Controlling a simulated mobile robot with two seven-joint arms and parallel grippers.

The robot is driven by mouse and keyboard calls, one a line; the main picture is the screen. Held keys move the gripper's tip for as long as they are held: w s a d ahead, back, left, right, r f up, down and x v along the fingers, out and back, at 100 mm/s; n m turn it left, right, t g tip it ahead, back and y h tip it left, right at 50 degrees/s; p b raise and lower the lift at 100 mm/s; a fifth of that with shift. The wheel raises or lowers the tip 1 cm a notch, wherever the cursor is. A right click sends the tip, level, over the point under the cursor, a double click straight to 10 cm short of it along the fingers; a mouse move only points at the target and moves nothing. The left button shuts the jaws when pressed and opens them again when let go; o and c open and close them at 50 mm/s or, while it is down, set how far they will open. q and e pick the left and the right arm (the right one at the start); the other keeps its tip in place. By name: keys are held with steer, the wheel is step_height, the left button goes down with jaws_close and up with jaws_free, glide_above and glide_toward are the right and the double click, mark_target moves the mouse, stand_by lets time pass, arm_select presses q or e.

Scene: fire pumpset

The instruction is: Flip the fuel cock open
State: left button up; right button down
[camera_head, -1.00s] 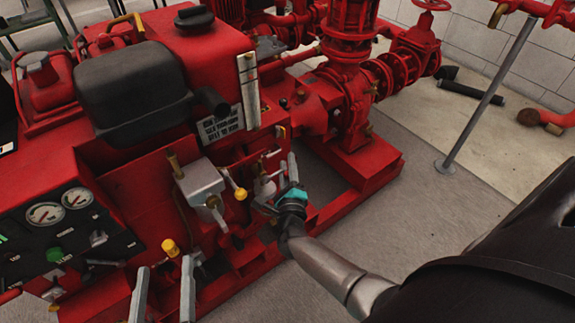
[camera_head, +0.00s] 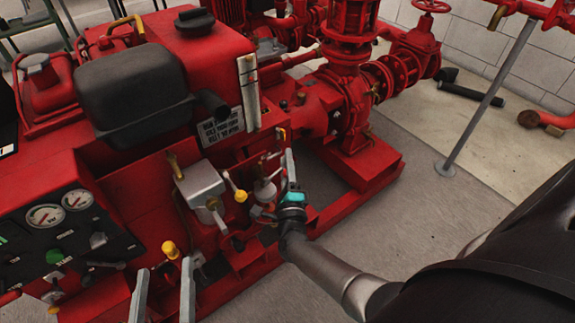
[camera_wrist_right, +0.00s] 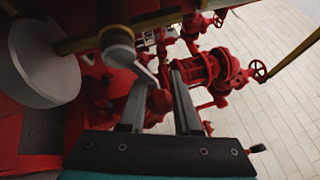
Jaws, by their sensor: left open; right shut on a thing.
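My right gripper (camera_head: 286,174) is at the engine's side, beside the small pale fuel bowl (camera_head: 265,189). In the right wrist view its fingers (camera_wrist_right: 160,80) stand a little apart. A small grey lever (camera_wrist_right: 147,72), seemingly the fuel cock's handle, hangs from a brownish round fitting (camera_wrist_right: 117,44) and reaches toward the left finger, with its lower end at the fingers. The exact contact is hard to see. In the head view the cock is too small and partly hidden to make out. My left gripper (camera_head: 163,278) is open and empty at the bottom, in front of the engine.
A yellow cap (camera_head: 169,248) is near the left gripper. The gauge panel (camera_head: 60,235) is at far left.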

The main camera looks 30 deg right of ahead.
steer(key=r+n+t, duration=0.1)
steer(key=n, duration=0.1)
steer(key=a+r+n+t+y, duration=0.1)
steer(key=n+t, duration=0.1)
steer(key=n, duration=0.1)
steer(key=a+r+n+t+y, duration=0.1)
steer(key=n, duration=0.2)
steer(key=shift+s+a, duration=0.1)
steer(key=shift+a, duration=0.05)
steer(key=n+y, duration=0.1)
steer(key=a+n+t+y, duration=0.1)
steer(key=n, duration=0.1)
steer(key=r+n+t+y, duration=0.1)
steer(key=n, duration=0.1)
steer(key=shift+a+y, duration=0.3)
steer(key=shift+a, duration=0.05)
steer(key=shift+s+a+r+n+t+y, duration=0.15)
steer(key=shift+a+n+y, duration=0.15)
steer(key=shift+n+y, duration=0.45)
steer(key=shift+w+a+n+t+y, duration=0.1)
steer(key=shift+a+n+t+y, duration=0.25)
steer(key=shift+n, duration=0.7)
steer(key=shift+s+a+r+n+y, duration=0.1)
steer(key=shift+a+n+y, duration=0.1)
steer(key=shift+n+y, duration=0.55)
steer(key=shift+n, duration=0.35)
steer(key=c, duration=0.6)
jaws_free()
steer(key=v, duration=0.7)
steer(key=shift+s+f, duration=0.15)
